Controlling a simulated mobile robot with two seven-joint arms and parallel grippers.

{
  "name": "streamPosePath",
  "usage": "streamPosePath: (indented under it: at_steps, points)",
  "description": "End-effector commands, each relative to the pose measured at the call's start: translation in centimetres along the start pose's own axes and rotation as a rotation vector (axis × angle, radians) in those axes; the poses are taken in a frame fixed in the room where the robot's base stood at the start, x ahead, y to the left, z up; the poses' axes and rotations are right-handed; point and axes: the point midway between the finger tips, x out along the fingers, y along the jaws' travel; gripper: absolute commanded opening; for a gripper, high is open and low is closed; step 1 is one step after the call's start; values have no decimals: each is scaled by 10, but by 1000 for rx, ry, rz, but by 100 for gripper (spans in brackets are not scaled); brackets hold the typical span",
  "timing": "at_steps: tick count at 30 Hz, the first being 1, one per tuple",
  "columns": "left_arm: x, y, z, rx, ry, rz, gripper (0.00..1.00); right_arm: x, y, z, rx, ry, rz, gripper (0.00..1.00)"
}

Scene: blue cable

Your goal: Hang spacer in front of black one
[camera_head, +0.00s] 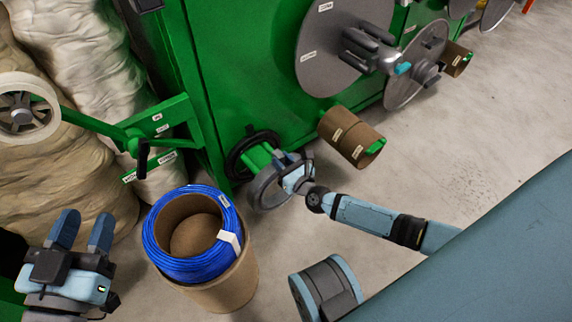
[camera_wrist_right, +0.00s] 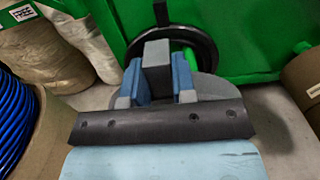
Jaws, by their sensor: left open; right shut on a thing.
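The black spacer (camera_head: 236,163) is a ring hanging on a green peg (camera_head: 259,155) low on the green machine; it also shows in the right wrist view (camera_wrist_right: 207,41). My right gripper (camera_head: 298,178) is shut on a grey spacer (camera_head: 259,190), holding it by a grey block (camera_wrist_right: 157,62) between the blue fingers. The grey spacer is in front of the black one, by the peg's free end. I cannot tell whether the peg passes through it. My left gripper (camera_head: 84,230) is open and empty at the lower left, away from the spacers.
A blue cable coil (camera_head: 190,268) sits on a cardboard drum (camera_head: 236,287) left of my right gripper. Wrapped sacks (camera_head: 60,180) stand at the left. Grey floor (camera_head: 450,165) is clear on the right.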

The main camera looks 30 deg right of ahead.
Motion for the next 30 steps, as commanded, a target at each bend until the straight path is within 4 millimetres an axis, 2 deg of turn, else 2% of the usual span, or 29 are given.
streamPosePath:
  at_steps: [30]
  points:
    - [1, -4, -2, 59, 33, -2, 43, 60, 0, 1, 0, -2, -1, 0]
